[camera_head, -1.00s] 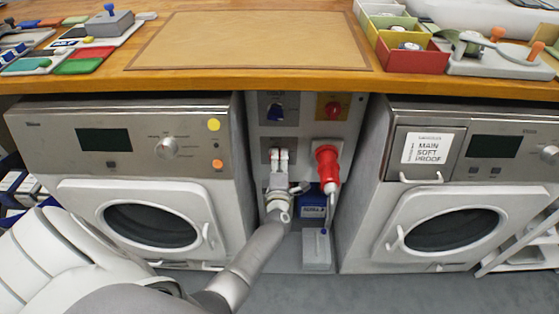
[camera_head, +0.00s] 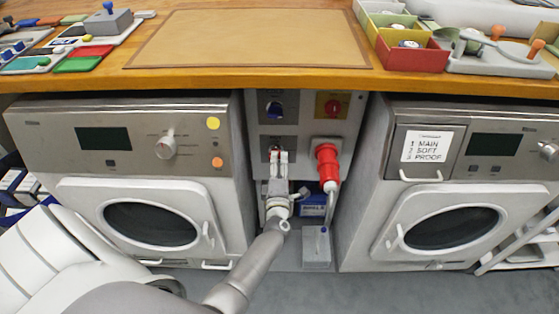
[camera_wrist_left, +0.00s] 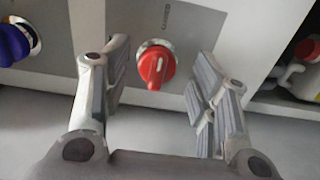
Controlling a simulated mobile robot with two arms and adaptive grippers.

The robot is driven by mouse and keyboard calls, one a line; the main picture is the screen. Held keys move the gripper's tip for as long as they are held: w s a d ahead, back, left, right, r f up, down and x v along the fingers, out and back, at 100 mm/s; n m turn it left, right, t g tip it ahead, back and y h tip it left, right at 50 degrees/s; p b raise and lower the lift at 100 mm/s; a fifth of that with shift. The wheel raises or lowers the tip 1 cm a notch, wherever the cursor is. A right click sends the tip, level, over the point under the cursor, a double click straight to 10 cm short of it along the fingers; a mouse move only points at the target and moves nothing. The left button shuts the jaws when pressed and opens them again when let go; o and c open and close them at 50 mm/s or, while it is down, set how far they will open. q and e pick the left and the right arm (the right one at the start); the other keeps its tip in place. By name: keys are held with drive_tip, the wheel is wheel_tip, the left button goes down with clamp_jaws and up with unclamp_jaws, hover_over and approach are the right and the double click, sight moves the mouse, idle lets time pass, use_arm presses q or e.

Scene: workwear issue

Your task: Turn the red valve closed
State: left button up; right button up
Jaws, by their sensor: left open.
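The red valve (camera_wrist_left: 155,66) is a round knob with a raised handle, set on a pale panel (camera_wrist_left: 195,22) in the left wrist view. Its handle points down in that view, and small lettering is printed above it. My left gripper (camera_head: 278,157) is open in front of the panel between the two machines. In the left wrist view its fingers stand on either side of the valve, with a visible gap on both sides. In the head view my gripper hides most of the valve.
A blue knob (camera_head: 273,109) and a red knob on a yellow plate (camera_head: 333,107) sit higher on the panel. A large red plug (camera_head: 327,165) juts out right of my gripper. Machines stand on both sides under the wooden counter (camera_head: 200,84). A blue container (camera_head: 313,206) is below.

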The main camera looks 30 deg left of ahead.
use_arm(q)
drive_tip(key=v, duration=0.9)
drive_tip(key=shift+s, duration=0.2)
drive_tip(key=shift+d, duration=0.1)
